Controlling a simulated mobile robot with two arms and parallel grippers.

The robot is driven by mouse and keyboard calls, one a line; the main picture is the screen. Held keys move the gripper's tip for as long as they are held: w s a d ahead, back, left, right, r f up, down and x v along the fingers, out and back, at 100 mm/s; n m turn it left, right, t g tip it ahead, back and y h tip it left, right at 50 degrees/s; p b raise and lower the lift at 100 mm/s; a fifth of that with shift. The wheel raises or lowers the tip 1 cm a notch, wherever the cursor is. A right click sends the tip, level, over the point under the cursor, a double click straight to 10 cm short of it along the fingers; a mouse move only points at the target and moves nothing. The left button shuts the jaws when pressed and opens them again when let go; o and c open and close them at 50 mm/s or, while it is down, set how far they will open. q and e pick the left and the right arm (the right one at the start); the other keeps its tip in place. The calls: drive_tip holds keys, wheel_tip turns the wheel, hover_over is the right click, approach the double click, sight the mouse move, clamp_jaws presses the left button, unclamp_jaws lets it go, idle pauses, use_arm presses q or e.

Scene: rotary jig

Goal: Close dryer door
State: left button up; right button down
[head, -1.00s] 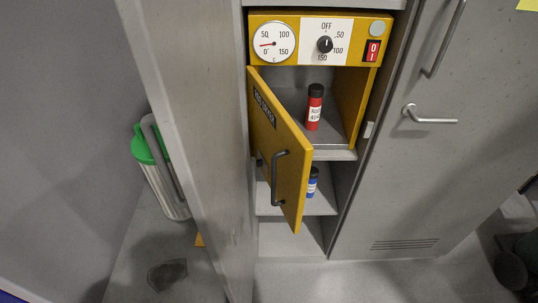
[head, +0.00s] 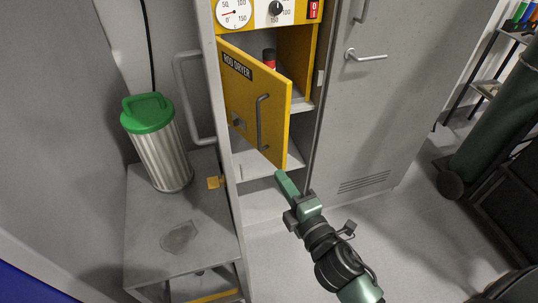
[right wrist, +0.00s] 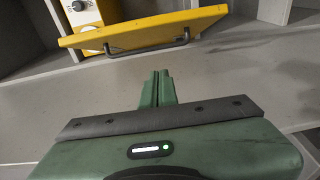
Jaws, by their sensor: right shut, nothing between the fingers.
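The yellow dryer door (head: 250,105), labelled "ROD DRYER" and with a dark bar handle (head: 262,122), is hinged at the left and stands partly open. The yellow dryer (head: 297,48) behind it shows a red canister (head: 269,58) inside. My right gripper (head: 284,182) is just below the door's lower right corner in the head view, shut and empty. In the right wrist view the gripper's closed fingers (right wrist: 157,86) point toward the door (right wrist: 150,30), with a visible gap. My left gripper is not in view.
A grey locker door (head: 208,100) with a handle stands open at the left. A ribbed bin with a green lid (head: 160,145) is on a grey table (head: 205,235). A closed grey door (head: 380,110) is at the right. Floor is clear in the lower middle.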

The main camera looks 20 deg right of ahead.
sight(278, 143)
drive_tip(key=w+p, duration=0.1)
drive_tip(key=w, duration=0.3)
drive_tip(key=w+d+p, duration=0.1)
drive_tip(key=w+p, duration=0.1)
drive_tip(key=w, duration=0.1)
drive_tip(key=w+d+p, duration=0.1)
drive_tip(key=w, duration=0.3)
drive_tip(key=shift+w+d+r, duration=0.1)
drive_tip(key=shift+w+r, duration=0.2)
drive_tip(key=shift+r, duration=0.1)
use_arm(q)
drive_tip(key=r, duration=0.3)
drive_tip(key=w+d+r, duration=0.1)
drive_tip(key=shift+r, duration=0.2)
